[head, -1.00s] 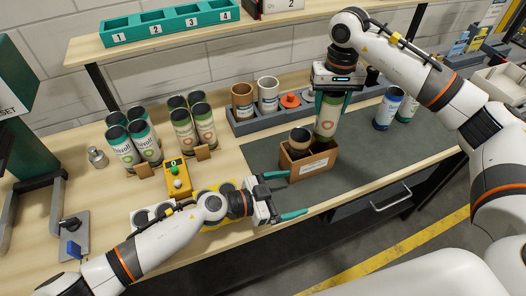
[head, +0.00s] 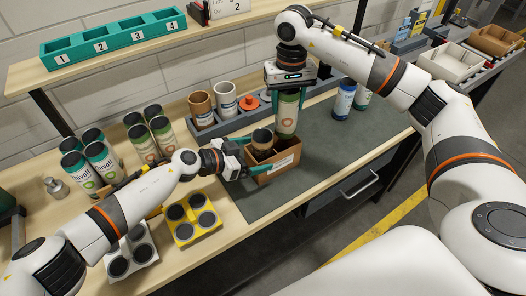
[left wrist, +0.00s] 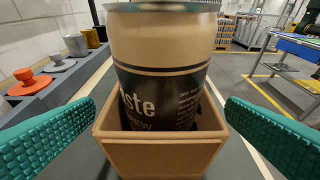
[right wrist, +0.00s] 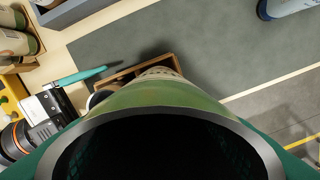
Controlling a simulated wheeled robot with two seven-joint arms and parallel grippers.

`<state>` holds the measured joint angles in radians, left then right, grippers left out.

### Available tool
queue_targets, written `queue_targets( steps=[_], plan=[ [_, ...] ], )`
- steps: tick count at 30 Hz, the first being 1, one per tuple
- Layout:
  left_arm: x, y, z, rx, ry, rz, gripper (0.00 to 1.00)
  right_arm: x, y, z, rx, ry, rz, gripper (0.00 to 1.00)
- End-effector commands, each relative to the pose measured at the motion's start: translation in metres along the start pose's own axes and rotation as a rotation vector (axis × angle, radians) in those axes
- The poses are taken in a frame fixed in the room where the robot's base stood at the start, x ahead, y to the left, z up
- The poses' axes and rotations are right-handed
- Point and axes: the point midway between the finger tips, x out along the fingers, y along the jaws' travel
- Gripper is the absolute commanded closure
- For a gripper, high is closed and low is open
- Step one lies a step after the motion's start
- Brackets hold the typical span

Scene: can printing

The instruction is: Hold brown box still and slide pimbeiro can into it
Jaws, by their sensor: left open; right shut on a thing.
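The brown box (head: 284,163) stands on the grey mat near the table's front edge. A tan and black can (head: 262,142) stands in its left part; in the left wrist view this can (left wrist: 160,60) rises above the box front (left wrist: 160,155). My right gripper (head: 289,94) is shut on a green-and-white can (head: 286,116), upright over the box's right part. I cannot tell whether its lower end is inside the rim. My left gripper (head: 246,158) is open, its teal fingers at either side of the box with visible gaps in the left wrist view.
A grey holder (head: 207,131) with cups and an orange piece stands behind the box. Green-labelled cans (head: 101,157) and a yellow tray (head: 193,218) are at left. The mat (head: 350,135) is clear right of the box.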

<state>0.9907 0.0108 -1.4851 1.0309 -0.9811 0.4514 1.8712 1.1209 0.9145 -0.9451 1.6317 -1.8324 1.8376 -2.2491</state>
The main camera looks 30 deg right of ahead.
Motion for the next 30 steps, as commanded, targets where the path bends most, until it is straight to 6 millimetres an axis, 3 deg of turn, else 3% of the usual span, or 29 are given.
queue_targets(
  steps=[3, 9, 21, 23, 30],
  plan=[
    [0.021, -0.001, 0.000, -0.004, -0.001, 0.000, 0.05, 0.000, 0.000, 0.000, 0.000, 0.000, 0.000, 0.70],
    [0.038, 0.000, 0.000, -0.001, -0.001, 0.001, 0.05, 0.000, 0.000, 0.000, 0.000, 0.000, 0.000, 0.70],
    [0.044, -0.001, 0.000, 0.000, 0.000, 0.000, 0.05, 0.000, 0.000, 0.000, 0.000, 0.000, 0.000, 0.70],
    [0.044, 0.000, 0.000, 0.000, 0.000, 0.000, 0.12, 0.000, 0.000, 0.000, 0.000, 0.000, 0.000, 0.70],
    [0.044, 0.000, 0.000, 0.000, 0.000, 0.000, 0.51, 0.000, 0.000, 0.000, 0.000, 0.000, 0.000, 0.70]
  ],
)
